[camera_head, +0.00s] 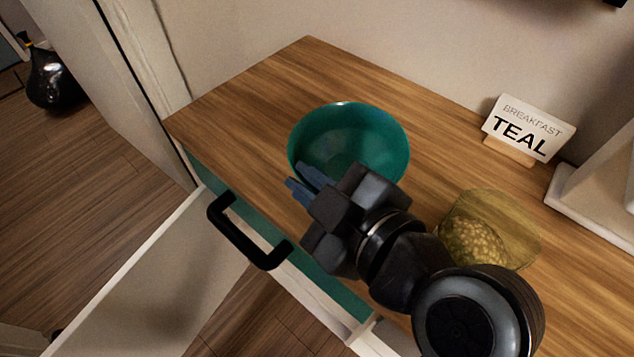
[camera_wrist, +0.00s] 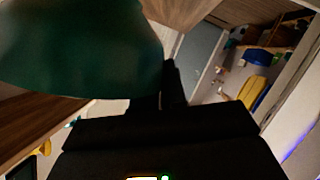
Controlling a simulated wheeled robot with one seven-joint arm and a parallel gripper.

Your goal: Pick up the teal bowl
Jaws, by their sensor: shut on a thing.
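The teal bowl (camera_head: 352,135) is upright on the wooden top of the cabinet, or just above it; I cannot tell which. My gripper (camera_head: 302,183) is at the bowl's near left side, its dark blue fingers shut on the bowl's wall. In the wrist view the bowl (camera_wrist: 75,50) fills the upper left, close to the dark fingers (camera_wrist: 165,90). The exact contact between fingers and rim is partly hidden by my gripper body.
A glass bowl with yellowish contents (camera_head: 485,232) stands right of my arm. A sign reading "BREAKFAST TEAL" (camera_head: 527,130) stands behind it. A white object (camera_head: 595,195) is at far right. The left countertop (camera_head: 240,105) is clear.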

